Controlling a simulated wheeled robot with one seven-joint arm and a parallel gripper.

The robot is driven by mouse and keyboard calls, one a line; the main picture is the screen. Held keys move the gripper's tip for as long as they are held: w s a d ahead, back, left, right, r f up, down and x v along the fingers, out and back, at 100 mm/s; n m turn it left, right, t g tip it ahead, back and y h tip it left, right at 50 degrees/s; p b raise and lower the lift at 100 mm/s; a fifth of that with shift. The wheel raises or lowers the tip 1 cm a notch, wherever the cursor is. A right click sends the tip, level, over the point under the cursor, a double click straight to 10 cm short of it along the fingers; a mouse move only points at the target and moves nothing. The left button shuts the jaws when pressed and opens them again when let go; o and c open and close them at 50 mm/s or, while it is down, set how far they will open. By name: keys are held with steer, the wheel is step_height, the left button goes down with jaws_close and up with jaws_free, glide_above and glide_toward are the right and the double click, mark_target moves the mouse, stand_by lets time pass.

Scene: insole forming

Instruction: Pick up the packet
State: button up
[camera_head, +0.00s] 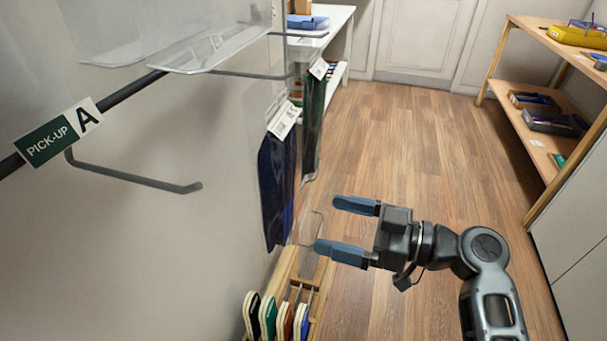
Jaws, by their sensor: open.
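A dark blue packet (277,185) in clear wrap with a white tag (284,120) hangs at the wall in the middle of the view. A second, darker packet (314,120) with a white tag hangs just behind it. I cannot tell which one the task means. My gripper (335,227) is open and empty, its two blue-grey fingers pointing left toward the packets. The fingers are to the right of the blue packet and around its lower part in the picture. I see no contact.
A bare hook (135,180) sticks out below the "PICK-UP A" sign (58,133). Clear plastic packaging (215,50) hangs above. A wooden rack (318,290) with several insoles stands below. Shelves (535,150) stand at the right; the wooden floor (420,150) between is clear.

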mark_target(289, 194)
steer(key=shift+n+g+y, duration=0.3)
steer(key=shift+n+y, duration=0.2)
steer(key=shift+n, duration=0.2)
steer(key=w+a+r, duration=0.1)
steer(key=a, duration=0.1)
steer(key=w+a+r+p, duration=0.2)
steer(key=a, duration=0.1)
steer(key=shift+w+a+r, duration=0.2)
steer(key=shift+w+a, duration=0.15)
steer(key=shift+w+a+f, duration=0.1)
steer(key=shift+w+a, duration=0.1)
steer(key=shift+a, duration=0.35)
steer(key=shift+c, duration=0.3)
steer(key=c, duration=0.8)
